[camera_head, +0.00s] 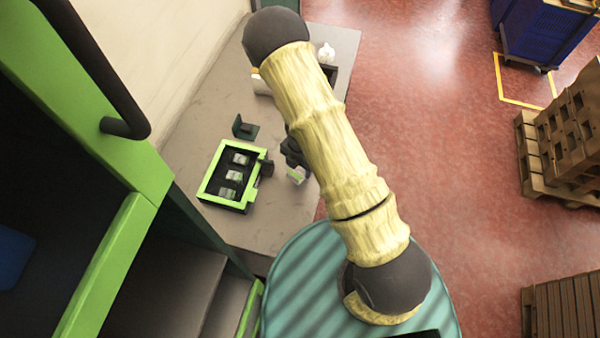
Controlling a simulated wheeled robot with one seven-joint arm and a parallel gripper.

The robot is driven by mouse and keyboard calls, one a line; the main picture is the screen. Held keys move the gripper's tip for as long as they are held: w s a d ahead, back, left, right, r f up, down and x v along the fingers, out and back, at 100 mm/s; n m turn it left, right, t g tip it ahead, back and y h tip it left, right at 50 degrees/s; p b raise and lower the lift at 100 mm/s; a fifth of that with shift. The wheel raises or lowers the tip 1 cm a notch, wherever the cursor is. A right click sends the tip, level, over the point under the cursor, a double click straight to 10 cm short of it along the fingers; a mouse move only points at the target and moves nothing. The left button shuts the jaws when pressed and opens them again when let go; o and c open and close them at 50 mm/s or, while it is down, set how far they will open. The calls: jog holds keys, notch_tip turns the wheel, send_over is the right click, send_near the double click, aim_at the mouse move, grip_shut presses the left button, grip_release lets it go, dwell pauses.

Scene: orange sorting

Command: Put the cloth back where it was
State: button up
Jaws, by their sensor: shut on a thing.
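My gripper (291,152) is dark and partly hidden behind my yellow-sleeved arm. It is over the grey table (215,115), just right of the green-framed tray. It is shut on a small pale, green-edged thing (297,175). This thing may be the cloth, but it is too small and too covered to be sure. I see no other thing that is clearly a cloth. I cannot tell whether the held thing touches the table.
The green-framed tray (207,184) holds several small pieces. A small dark block (244,128) sits behind it. A white object (326,53) and a dark box stand at the table's far end, partly behind my arm. A green-framed machine (100,130) borders the left.

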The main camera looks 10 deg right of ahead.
aim_at(300, 169)
jog(key=shift+s+r, duration=0.1)
jog(key=shift+f+b, duration=0.95)
jog(key=shift+f, duration=1)
jog(key=shift+r, duration=0.1)
jog(key=o, duration=0.9)
